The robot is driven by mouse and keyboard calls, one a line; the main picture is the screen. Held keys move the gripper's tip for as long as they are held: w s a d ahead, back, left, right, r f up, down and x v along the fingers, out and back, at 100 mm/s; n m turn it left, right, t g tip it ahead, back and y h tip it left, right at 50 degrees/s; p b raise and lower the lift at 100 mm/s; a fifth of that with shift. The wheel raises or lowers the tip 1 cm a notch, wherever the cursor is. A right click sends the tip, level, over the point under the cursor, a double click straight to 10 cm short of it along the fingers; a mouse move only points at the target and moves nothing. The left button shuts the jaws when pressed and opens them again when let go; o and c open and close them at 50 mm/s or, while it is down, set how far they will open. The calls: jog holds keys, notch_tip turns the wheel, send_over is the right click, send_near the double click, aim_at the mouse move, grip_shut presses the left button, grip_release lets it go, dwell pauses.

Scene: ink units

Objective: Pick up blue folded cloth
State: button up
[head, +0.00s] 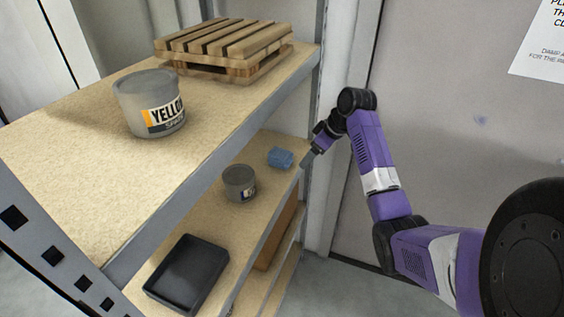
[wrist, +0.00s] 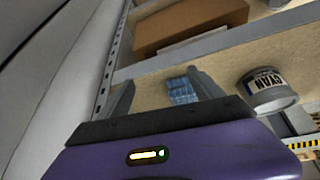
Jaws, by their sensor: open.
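The blue folded cloth (head: 280,158) lies on the middle shelf (head: 217,207), near its right end in the head view. In the wrist view the cloth (wrist: 181,91) appears between my open fingers, partly covered by the right finger. My gripper (head: 306,160) is at the shelf's outer edge, to the right of the cloth and apart from it in the head view. In the wrist view my gripper (wrist: 163,88) is open, with nothing held between its fingers.
A grey tin (head: 239,184) stands beside the cloth, and it shows right of my fingers in the wrist view (wrist: 268,92). A black tray (head: 188,274) lies nearer. The upper shelf (head: 75,150) holds a yellow-labelled tin (head: 150,103) and a wooden pallet (head: 224,48). A shelf post (head: 321,120) stands near my gripper.

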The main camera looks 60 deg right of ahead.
aim_at(280, 152)
jog(key=shift+n+g+y, duration=0.4)
jog(key=shift+n+y, duration=0.1)
jog(key=shift+y, duration=0.1)
jog(key=w, duration=0.2)
jog(key=w+a+p, duration=0.1)
jog(key=w, duration=0.1)
jog(key=w+a+f, duration=0.1)
jog(key=w, duration=0.2)
jog(key=w+p, duration=0.1)
jog(key=w, duration=0.2)
jog(key=shift+w+f, duration=0.3)
jog(key=shift+f, duration=0.25)
jog(key=c, duration=1.6)
jog(key=shift+w, duration=0.1)
jog(key=s, duration=0.6)
jog(key=s+b, duration=0.1)
jog(key=s, duration=0.5)
jog(key=s+b, duration=0.1)
jog(key=s, duration=0.5)
jog(key=shift+a+r, duration=0.15)
jog(key=shift+r, duration=0.15)
